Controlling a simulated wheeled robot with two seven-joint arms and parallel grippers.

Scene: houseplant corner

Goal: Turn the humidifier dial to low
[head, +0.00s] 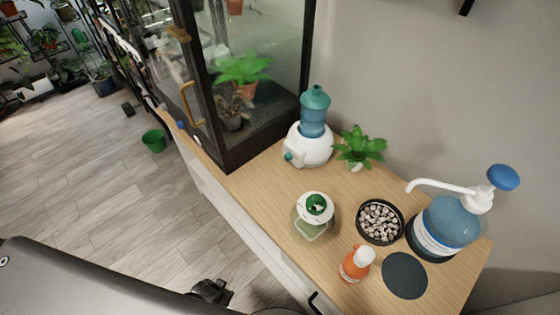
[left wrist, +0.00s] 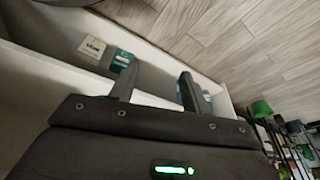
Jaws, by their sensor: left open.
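The humidifier (head: 308,147) stands on the wooden cabinet top in the head view, beside the glass case. It has a white rounded base and a teal translucent tank (head: 314,112). A small teal dial (head: 290,157) shows on the base's left front side; its setting is too small to read. My left gripper (left wrist: 156,82) is open and empty in the left wrist view, over an open white compartment. A dark part of it seems to show low in the head view (head: 211,291), well below and left of the humidifier. My right gripper is not in view.
A leafy plant (head: 360,147) stands close right of the humidifier. The glass case (head: 232,130) borders the left. Small boxes (left wrist: 92,48) lie in the compartment.

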